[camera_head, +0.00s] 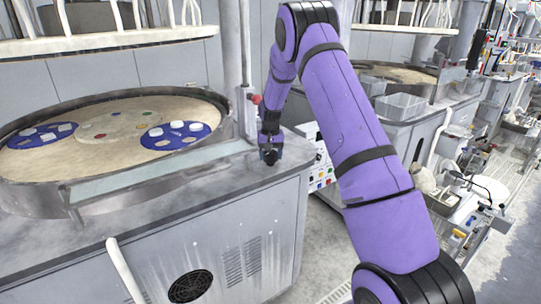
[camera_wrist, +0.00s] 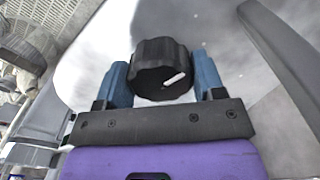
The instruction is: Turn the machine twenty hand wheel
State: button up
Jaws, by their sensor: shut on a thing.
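The hand wheel (camera_wrist: 156,72) is a black fluted knob with a white mark, in the middle of the wrist view. My gripper (camera_wrist: 163,80) has its two blue fingers on either side of the knob and is shut on it. In the head view my gripper (camera_head: 270,152) reaches down to the right end of the grey machine top (camera_head: 225,175). There the knob shows only as a small dark shape, partly hidden by the gripper.
A round platen (camera_head: 100,150) with two blue discs (camera_head: 176,135) lies left of my arm inside a raised metal rim. A vertical post and a red knob (camera_head: 256,99) stand close beside my gripper. More machines line the right, with an open floor strip at the far right.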

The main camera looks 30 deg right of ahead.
aim_at(270, 153)
jog(key=shift+w+m, duration=0.1)
jog(key=shift+m, duration=0.5)
jog(key=o, duration=0.9)
notch_tip(270, 153, up, 11)
jog(key=shift+f, duration=0.1)
